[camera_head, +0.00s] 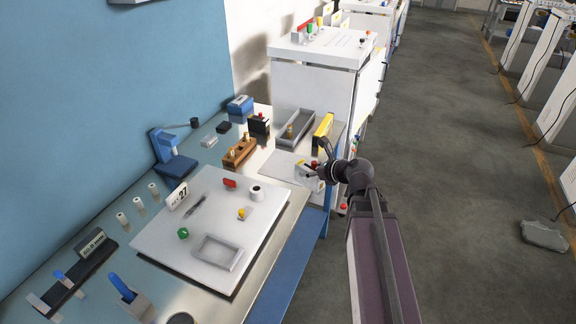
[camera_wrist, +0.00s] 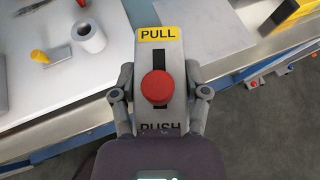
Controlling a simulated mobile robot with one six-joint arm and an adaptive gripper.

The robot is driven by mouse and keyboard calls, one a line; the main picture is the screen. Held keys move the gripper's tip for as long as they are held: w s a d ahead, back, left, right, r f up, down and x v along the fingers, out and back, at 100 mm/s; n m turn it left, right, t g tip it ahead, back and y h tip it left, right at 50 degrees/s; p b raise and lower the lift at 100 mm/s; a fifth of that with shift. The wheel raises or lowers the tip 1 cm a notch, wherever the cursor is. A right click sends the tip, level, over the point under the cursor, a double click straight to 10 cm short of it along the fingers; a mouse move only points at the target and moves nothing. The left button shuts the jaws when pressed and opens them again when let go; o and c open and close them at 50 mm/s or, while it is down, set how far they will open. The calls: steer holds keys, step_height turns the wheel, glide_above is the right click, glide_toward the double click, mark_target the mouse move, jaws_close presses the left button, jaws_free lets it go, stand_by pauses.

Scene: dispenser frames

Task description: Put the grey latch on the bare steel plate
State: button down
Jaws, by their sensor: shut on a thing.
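The grey latch (camera_wrist: 152,122) is a flat grey block with a red round knob, a yellow PULL label and a PUSH marking. My gripper (camera_wrist: 160,95) is shut on it, with one finger at each side. In the head view my gripper (camera_head: 322,173) and the latch (camera_head: 305,174) are at the right edge of the bench. The bare steel plate (camera_head: 279,165) is a pale grey sheet just left of them, partly hidden by the latch. It also shows in the wrist view (camera_wrist: 190,28), beyond the latch and to its upper right. Its visible surface is empty.
A white board (camera_head: 165,240) with a grey tray (camera_head: 217,252), a white roll (camera_head: 257,193) and small parts lies left of the plate. A grey bin (camera_head: 294,128) and a yellow upright piece (camera_head: 323,125) stand behind it. A white cabinet (camera_head: 310,90) stands farther back.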

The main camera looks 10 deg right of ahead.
steer(key=shift+w, duration=0.5)
steer(key=w+a+r+n+g+y+p, duration=0.1)
steer(key=w+n, duration=0.1)
steer(key=w, duration=0.7)
steer(key=w+a+n+g+y, duration=0.2)
steer(key=w, duration=0.8)
steer(key=shift+a+r+p, duration=0.15)
steer(key=shift+r+p, duration=0.2)
steer(key=shift+p, duration=0.05)
steer(key=b, duration=0.6)
glide_above(288, 166)
step_height(288, 166, down, 6)
steer(key=shift+w+f, duration=0.1)
steer(key=shift+f, duration=0.05)
steer(key=shift+f+b, duration=1.9)
steer(key=shift+b, duration=0.15)
steer(key=shift+f, duration=0.15)
